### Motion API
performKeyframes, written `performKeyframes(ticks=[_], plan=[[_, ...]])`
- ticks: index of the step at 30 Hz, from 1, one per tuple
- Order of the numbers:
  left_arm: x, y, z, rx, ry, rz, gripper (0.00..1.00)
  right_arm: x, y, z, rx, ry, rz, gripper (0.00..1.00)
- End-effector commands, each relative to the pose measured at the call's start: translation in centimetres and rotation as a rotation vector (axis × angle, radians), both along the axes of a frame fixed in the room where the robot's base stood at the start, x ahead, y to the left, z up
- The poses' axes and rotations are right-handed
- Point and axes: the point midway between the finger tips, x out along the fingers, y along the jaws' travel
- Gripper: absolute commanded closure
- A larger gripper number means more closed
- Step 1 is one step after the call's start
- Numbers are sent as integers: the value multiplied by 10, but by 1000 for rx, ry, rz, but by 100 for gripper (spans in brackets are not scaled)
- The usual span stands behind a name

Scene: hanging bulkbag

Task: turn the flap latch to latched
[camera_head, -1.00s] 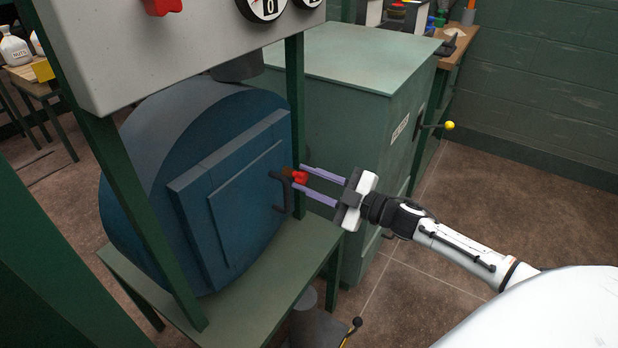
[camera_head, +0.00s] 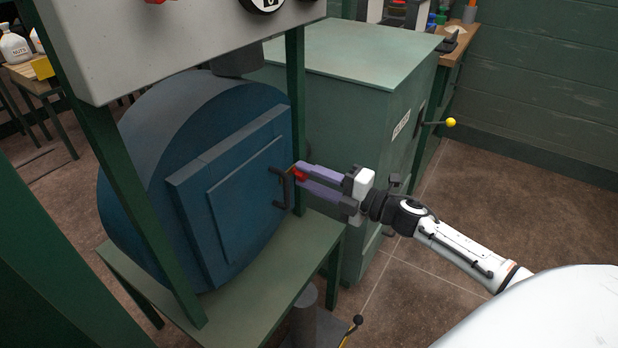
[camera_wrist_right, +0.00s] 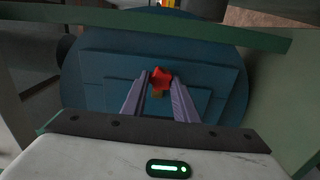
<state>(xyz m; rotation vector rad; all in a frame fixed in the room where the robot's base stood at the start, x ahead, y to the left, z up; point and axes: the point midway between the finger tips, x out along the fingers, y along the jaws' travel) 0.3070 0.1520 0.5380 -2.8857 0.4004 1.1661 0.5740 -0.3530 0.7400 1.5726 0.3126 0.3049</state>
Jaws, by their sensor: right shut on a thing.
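The flap latch is a small red piece (camera_head: 299,175) at the right edge of the blue square flap (camera_head: 225,215) on the front of a round blue drum. My right gripper (camera_head: 305,178) comes from the right and is shut on the red latch. In the right wrist view the red latch (camera_wrist_right: 161,77) sits between the tips of the two purple fingers. A dark curved handle (camera_head: 283,187) stands on the flap just left of the fingertips. The fingers partly hide the latch, so its exact angle is hard to tell. My left gripper is not in view.
A green post (camera_head: 294,110) rises close behind the fingers. The drum is above a green bench (camera_head: 255,300). A green cabinet (camera_head: 350,75) with a yellow-knobbed lever (camera_head: 450,122) stands behind my right arm. A grey panel (camera_head: 190,35) overhangs the drum.

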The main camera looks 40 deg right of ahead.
Motion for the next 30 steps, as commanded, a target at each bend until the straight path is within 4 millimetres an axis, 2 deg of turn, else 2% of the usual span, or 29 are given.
performKeyframes(ticks=[18, 19, 22, 30], plan=[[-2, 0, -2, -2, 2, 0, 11, -1, 1, -1, -40, -14, 2, 96], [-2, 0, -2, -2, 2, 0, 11, -1, 1, -1, -40, -14, 2, 70], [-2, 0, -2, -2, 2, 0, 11, -1, 1, -1, -38, -15, 2, 54], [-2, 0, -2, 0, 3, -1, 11, 0, 0, -1, -37, -14, 1, 54]])
